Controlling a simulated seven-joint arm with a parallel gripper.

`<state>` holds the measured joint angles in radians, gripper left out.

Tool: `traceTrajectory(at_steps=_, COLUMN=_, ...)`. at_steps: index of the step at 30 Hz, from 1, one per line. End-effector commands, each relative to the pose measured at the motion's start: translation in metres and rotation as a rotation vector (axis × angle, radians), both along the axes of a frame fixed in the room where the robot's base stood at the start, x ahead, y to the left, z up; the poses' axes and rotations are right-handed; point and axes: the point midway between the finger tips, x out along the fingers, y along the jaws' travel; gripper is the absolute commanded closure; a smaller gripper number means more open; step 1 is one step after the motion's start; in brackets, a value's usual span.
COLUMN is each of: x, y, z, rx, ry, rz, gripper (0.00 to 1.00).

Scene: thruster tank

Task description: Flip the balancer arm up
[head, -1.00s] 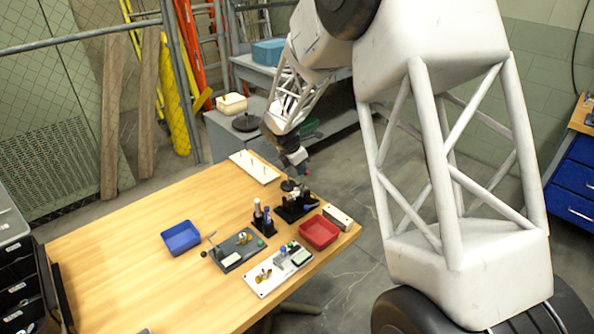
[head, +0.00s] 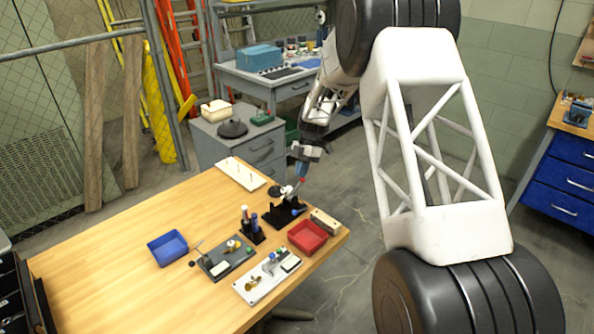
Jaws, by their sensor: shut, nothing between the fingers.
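My gripper (head: 299,181) is small and partly unclear in the head view. It points down over the back right part of the wooden table, its fingers shut and empty. Just below it stands a black stand (head: 284,217) with small dark and blue parts. A pale, rod-like part (head: 288,190) shows at the top of this stand, close to the fingertips. I cannot tell whether they touch. Which part is the balancer arm is not clear at this size.
A red tray (head: 307,236), a white plate with fittings (head: 253,291), a grey plate with a lever (head: 216,268) and a blue tray (head: 167,247) are nearer. A white pegged board (head: 240,172) lies behind. The table's left front is clear.

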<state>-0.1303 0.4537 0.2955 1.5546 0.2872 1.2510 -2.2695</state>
Motion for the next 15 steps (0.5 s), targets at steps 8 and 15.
traceTrajectory(at_steps=8, x=0.010, y=-0.011, z=-0.017, rx=0.145, ry=0.148, rz=-0.002, gripper=1.00)
traceTrajectory(at_steps=15, x=0.015, y=-0.015, z=-0.027, rx=0.222, ry=0.224, rz=0.001, gripper=1.00)
